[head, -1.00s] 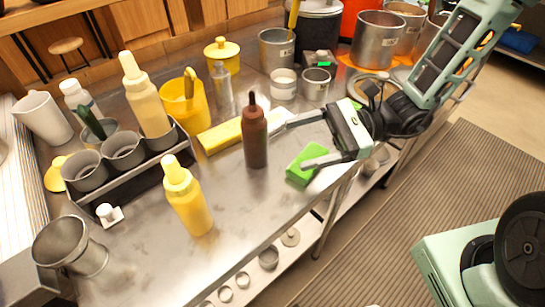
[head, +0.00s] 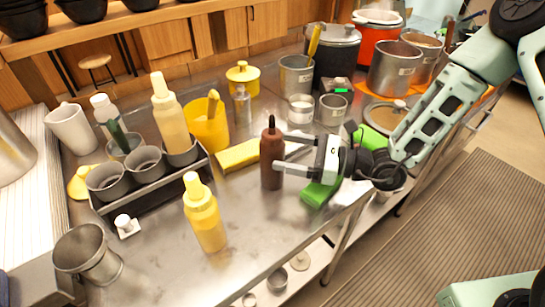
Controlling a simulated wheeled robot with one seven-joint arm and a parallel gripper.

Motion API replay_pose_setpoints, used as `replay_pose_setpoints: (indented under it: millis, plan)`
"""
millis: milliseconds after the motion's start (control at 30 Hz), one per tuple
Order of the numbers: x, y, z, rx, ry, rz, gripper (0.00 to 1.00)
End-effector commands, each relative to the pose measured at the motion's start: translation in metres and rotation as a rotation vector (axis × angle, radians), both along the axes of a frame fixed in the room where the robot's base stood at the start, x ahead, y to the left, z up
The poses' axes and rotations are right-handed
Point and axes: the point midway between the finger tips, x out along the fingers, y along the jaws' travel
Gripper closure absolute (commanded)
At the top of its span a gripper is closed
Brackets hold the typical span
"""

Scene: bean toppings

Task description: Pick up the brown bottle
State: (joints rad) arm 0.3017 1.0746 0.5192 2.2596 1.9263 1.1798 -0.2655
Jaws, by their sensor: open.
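The brown bottle (head: 271,157) stands upright on the steel table, with a narrow dark tip on top. My gripper (head: 279,152) comes in from the right at about the height of the bottle's body. Its two fingers are spread apart and their tips reach the bottle's right side. I cannot tell whether they touch it or how far they are around it.
A yellow bottle (head: 205,217) stands in front, left of the brown one. A yellow block (head: 237,156) lies behind it, and a green sponge (head: 319,193) lies under my gripper. A holder with grey cups (head: 146,163) is at left. Steel pots (head: 394,67) stand at back right.

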Motion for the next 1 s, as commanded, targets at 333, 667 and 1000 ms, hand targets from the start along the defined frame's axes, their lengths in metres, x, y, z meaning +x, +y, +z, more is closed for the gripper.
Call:
replay_pose_setpoints:
  millis: [333,667,1000]
  plan:
    - [0.002,0.038,0.004,0.0,0.001,0.004,0.23]
    - [0.01,0.056,0.001,-0.001,0.0,0.0,0.23]
    - [0.01,0.056,0.001,0.0,0.0,0.0,0.59]
